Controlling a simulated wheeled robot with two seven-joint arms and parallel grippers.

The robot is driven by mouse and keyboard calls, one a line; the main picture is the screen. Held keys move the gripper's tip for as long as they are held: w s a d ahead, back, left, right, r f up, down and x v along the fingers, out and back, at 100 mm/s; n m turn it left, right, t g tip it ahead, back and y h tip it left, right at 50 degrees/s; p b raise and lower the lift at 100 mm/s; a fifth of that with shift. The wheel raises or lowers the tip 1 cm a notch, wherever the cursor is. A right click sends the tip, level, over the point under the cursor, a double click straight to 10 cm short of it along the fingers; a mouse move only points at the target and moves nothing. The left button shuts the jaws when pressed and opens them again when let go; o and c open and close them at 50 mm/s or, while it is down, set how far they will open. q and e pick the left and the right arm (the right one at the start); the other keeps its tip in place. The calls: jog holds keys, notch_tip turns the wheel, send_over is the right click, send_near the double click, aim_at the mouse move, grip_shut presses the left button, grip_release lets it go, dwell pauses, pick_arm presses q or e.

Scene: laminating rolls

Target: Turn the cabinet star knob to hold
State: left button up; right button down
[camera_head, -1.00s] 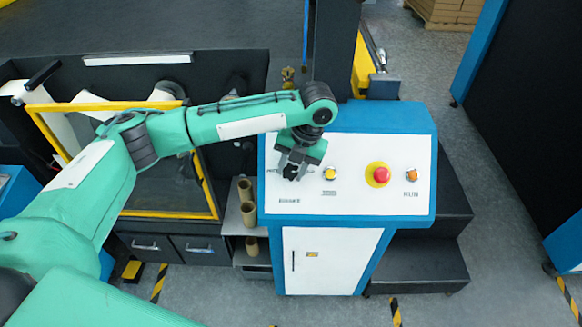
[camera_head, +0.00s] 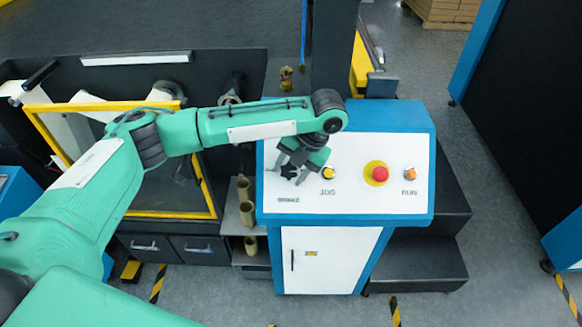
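The cabinet's control panel (camera_head: 345,195) has a white sloped face in a blue frame. A small black star knob (camera_head: 288,171) sits at its left, above a blurred label that seems to read BRAKE. My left gripper (camera_head: 289,172) is at the knob, its two dark fingers apart with the knob between them. I cannot tell whether the fingers touch it. The gripper and wrist hide part of the knob and any marks around it. My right gripper is not in view.
To the right on the panel are a yellow JOG button (camera_head: 328,173), a red mushroom button (camera_head: 379,173) on a yellow ring and an orange RUN button (camera_head: 409,173). Brown cardboard tubes (camera_head: 247,214) stand left of the cabinet. Dark steps (camera_head: 420,265) lie at its right.

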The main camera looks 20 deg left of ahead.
pick_arm(q)
jog(key=shift+o, duration=0.6)
jog(key=shift+r, duration=0.2)
jog(key=shift+w+r, duration=0.1)
jog(key=shift+r, duration=0.05)
jog(key=b+v, duration=0.3)
jog(key=v, duration=1)
jog(key=shift+d+r, duration=0.15)
